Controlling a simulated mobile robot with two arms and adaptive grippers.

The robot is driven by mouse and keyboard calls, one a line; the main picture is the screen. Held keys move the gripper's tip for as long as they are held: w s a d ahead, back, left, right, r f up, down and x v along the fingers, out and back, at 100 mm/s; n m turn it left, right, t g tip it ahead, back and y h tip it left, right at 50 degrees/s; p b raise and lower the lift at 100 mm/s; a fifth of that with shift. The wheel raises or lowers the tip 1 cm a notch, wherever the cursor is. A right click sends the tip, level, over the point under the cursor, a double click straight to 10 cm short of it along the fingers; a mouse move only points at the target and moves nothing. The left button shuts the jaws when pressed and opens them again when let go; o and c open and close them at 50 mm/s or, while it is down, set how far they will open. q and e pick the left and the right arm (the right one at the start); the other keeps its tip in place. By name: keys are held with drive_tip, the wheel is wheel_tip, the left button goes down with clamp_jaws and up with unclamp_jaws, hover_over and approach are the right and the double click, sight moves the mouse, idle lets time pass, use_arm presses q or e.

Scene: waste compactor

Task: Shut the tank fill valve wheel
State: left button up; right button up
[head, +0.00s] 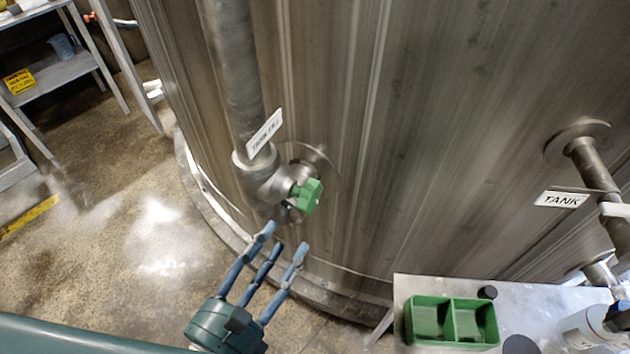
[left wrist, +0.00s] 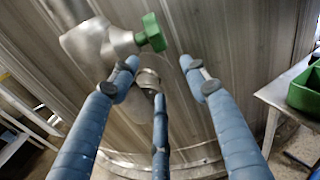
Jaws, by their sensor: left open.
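The tank fill valve wheel (head: 307,195) is a small green knob on a metal valve body (head: 268,180) at the foot of a vertical pipe, against the large steel tank (head: 380,130). A white label on the pipe reads roughly "TANK FILL". My left gripper (head: 278,240) is open and empty, its blue fingers pointing up at the valve from just below. In the left wrist view, the green wheel (left wrist: 153,33) is beyond the fingertips, above and between the left and right fingers (left wrist: 160,75). I see no contact with it. My right gripper is not in view.
A bench (head: 400,290) at lower right holds a green divided tray (head: 452,320) and a white bottle (head: 585,328). A pipe labelled "TANK" (head: 562,199) leaves the tank at right. A shelf (head: 60,75) stands at upper left.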

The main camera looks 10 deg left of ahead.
use_arm(q)
drive_tip(key=m, duration=0.2)
approach(307, 190)
wheel_tip(307, 190, down, 3)
drive_tip(key=shift+w+d+r+t+h, duration=0.1)
drive_tip(key=shift+w+r+t+h, duration=0.05)
drive_tip(key=shift+w, duration=0.45)
drive_tip(key=shift+w+r+t+h, duration=0.1)
drive_tip(key=shift+w+t+h, duration=0.05)
drive_tip(key=shift+w, duration=0.45)
drive_tip(key=p+x, duration=0.2)
drive_tip(key=x, duration=0.6)
drive_tip(key=shift+w+d+f, duration=0.1)
drive_tip(key=shift+w+f, duration=0.1)
drive_tip(key=shift+w, duration=0.3)
use_arm(e)
wheel_tip(307, 190, up, 2)
drive_tip(key=shift+d+r, duration=0.15)
drive_tip(key=shift+r, duration=0.05)
use_arm(q)
drive_tip(key=c, duration=1.1)
drive_tip(key=shift+r, duration=0.15)
drive_tip(key=shift+c, duration=0.3)
